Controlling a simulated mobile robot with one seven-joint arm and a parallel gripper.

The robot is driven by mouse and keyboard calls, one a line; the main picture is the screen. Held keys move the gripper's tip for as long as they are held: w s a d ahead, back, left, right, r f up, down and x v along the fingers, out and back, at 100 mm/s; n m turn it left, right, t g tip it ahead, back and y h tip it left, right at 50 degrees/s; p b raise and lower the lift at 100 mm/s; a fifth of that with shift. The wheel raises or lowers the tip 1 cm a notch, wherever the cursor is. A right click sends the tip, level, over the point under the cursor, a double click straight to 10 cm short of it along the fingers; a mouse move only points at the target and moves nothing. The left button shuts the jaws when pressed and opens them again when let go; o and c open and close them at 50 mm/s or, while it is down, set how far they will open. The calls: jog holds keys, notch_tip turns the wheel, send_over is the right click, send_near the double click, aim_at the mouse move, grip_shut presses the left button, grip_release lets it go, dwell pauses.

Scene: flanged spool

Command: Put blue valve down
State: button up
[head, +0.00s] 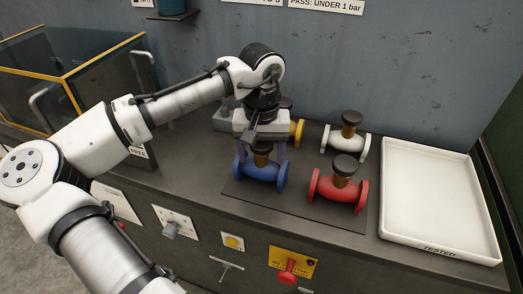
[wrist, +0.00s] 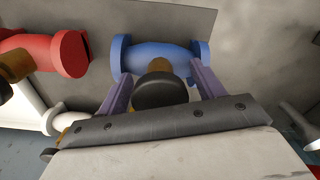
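The blue valve (head: 262,172) is a flanged body with a brass neck and a black cap. It appears to rest on the dark mat (head: 300,213), in front of the yellow valve. In the wrist view the blue valve (wrist: 160,58) lies across the top centre, its cap (wrist: 159,91) nearest the camera. My gripper (head: 261,155) is over it, pointing down. Its two purple fingers (wrist: 162,85) stand wide apart on either side of the cap, with gaps between. The fingertips overlap the flanges in view; whether they touch them is hidden.
A red valve (head: 337,188) stands right of the blue one, with a white valve (head: 345,141) behind it. A yellow valve (head: 298,131) is partly hidden behind my gripper. An empty white tray (head: 432,190) marked TESTED is at the right. A glass-sided box (head: 75,70) stands at the left.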

jog(key=shift+r, duration=0.15)
notch_tip(320, 180, up, 12)
jog(key=shift+b, duration=0.55)
